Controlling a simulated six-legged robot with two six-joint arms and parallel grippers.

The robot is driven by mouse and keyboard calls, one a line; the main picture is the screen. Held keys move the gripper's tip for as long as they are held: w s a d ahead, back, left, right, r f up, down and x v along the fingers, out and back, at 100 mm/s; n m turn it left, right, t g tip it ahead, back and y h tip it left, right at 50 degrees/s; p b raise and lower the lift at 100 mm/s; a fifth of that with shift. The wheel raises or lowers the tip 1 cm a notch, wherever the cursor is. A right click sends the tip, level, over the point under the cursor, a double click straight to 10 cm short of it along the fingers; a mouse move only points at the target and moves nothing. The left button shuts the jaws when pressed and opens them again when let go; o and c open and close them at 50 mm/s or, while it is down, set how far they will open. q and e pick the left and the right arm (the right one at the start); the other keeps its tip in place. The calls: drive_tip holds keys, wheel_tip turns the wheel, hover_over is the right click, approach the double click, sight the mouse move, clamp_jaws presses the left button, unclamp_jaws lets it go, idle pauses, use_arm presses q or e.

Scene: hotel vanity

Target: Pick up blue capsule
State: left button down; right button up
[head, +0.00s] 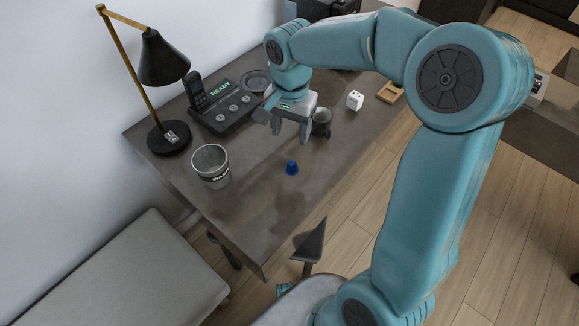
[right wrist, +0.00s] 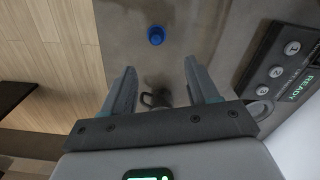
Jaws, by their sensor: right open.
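The blue capsule (head: 291,167) stands on the grey desk, toward its front edge. It also shows in the right wrist view (right wrist: 156,36), beyond the fingertips and between their lines. My right gripper (head: 290,138) is above the desk, behind the capsule in the head view and apart from it. Its two fingers (right wrist: 160,68) are spread with nothing between them at the tips. A dark cup (head: 322,122) stands right beside the gripper in the head view; in the right wrist view it shows below, between the fingers. My left gripper is not seen.
A waste cup (head: 211,167) stands left of the capsule. A phone console (head: 224,106) reading READY, a black lamp (head: 166,62) and a glass dish (head: 256,81) are behind. A white cube (head: 355,100) and wooden tray (head: 390,92) lie right. The desk around the capsule is clear.

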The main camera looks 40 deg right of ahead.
hover_over(292, 163)
wheel_tip(292, 163, down, 5)
drive_tip(key=shift+w+r+b, duration=0.1)
drive_tip(key=shift+b, duration=0.25)
drive_tip(key=shift+w+d+f, duration=0.1)
drive_tip(key=shift+w+f, duration=0.05)
drive_tip(key=shift+f, duration=0.55)
wheel_tip(292, 163, down, 5)
drive_tip(key=shift+r+b, duration=0.15)
drive_tip(key=shift+b, duration=0.35)
drive_tip(key=shift+s, duration=0.2)
drive_tip(key=shift+r, duration=0.1)
clamp_jaws()
